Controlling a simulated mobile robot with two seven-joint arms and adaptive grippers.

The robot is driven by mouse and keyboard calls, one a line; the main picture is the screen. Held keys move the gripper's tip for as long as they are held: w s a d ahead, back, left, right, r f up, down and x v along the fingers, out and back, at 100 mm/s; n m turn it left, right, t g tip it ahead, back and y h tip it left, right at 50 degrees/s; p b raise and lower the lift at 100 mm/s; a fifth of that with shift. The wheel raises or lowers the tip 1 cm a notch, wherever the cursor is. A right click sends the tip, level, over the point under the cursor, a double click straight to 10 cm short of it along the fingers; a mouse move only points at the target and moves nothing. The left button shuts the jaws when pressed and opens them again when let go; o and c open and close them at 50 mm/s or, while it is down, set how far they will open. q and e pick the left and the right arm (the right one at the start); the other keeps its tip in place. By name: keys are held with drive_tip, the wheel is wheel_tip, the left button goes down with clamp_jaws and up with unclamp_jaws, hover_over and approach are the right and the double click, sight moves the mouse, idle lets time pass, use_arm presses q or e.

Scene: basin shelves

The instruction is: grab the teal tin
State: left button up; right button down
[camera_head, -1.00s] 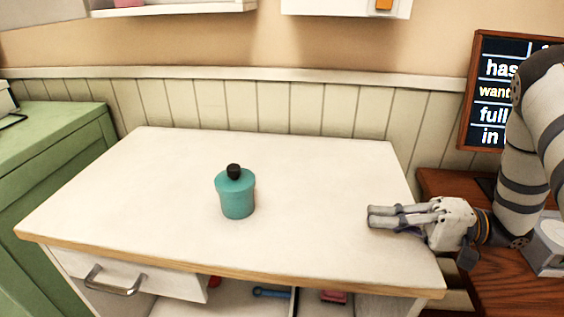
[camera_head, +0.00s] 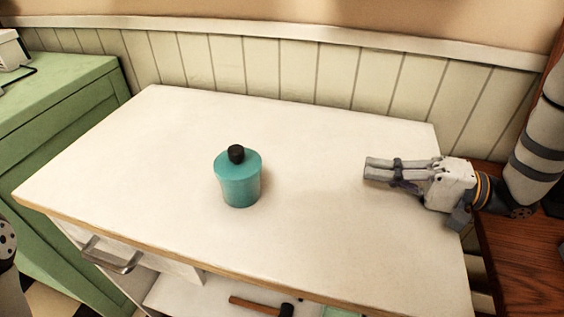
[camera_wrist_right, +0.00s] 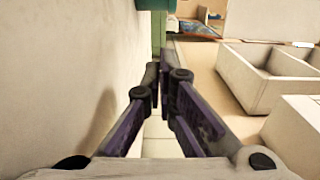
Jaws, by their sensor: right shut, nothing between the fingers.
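The teal tin (camera_head: 238,182), a round can with a black knob on its lid, stands upright on the white tabletop (camera_head: 180,125), left of its middle. In the right wrist view a teal patch at the top edge (camera_wrist_right: 156,4) looks like part of it. My right gripper (camera_head: 368,170) is over the right part of the tabletop, its fingers pointing left toward the tin with a wide gap between. Its fingers are together and empty; in the wrist view the fingertips (camera_wrist_right: 157,72) meet. My left gripper is not in view.
The tabletop around the tin is clear. A panelled wall (camera_head: 275,75) runs behind it. A green cabinet (camera_head: 60,95) stands at left and a brown wooden surface (camera_head: 520,260) at right. A hammer-like tool (camera_head: 258,305) lies on a shelf below the front edge. A drawer handle (camera_head: 110,257) sticks out.

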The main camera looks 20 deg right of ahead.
drive_tip(key=x, duration=1.3)
drive_tip(key=shift+f+b, duration=0.1)
drive_tip(key=shift+b, duration=0.25)
drive_tip(key=a, duration=0.3)
drive_tip(key=shift+s+a, duration=0.15)
drive_tip(key=shift+a, duration=0.5)
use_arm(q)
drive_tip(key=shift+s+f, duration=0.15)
